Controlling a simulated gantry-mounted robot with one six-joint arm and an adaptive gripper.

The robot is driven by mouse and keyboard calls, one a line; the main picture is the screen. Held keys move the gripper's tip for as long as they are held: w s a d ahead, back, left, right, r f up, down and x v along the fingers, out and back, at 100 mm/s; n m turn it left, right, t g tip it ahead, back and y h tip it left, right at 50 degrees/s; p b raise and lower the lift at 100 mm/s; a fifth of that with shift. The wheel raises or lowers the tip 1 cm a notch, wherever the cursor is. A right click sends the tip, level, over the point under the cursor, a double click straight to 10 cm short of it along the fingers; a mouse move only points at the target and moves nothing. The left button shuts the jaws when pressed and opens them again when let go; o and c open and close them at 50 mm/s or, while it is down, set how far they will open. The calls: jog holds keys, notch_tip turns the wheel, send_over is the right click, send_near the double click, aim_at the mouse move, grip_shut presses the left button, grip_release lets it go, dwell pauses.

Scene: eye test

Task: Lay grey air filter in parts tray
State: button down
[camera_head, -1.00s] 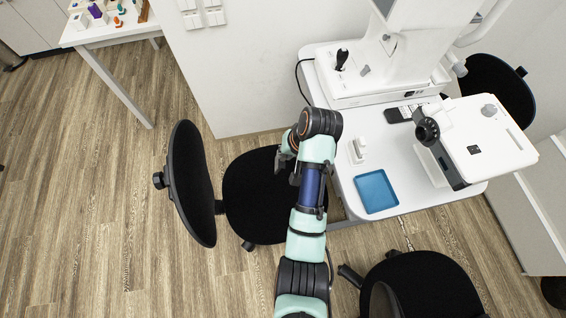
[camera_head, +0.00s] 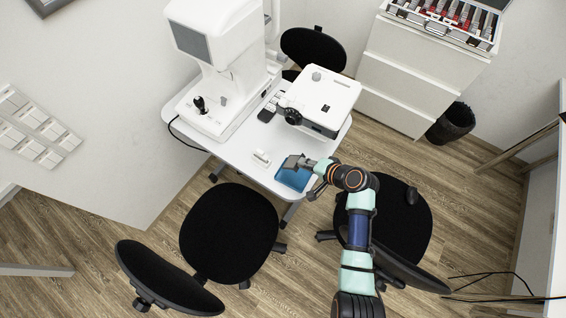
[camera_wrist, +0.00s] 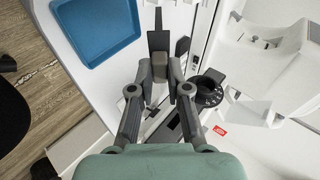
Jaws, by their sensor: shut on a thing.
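A small white object (camera_head: 261,158) lies left of the tray. A white device with a black lens (camera_head: 322,98) and a tall white machine (camera_head: 215,105) stand behind on the white table (camera_head: 236,155). Black chairs (camera_head: 228,235) crowd the near side.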

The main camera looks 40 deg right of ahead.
jog(key=shift+f+b, duration=3.75)
jog(key=shift+b, duration=0.05)
jog(key=c, duration=1.1)
grip_release()
jog(key=shift+o, duration=0.2)
jog(key=v, duration=1.2)
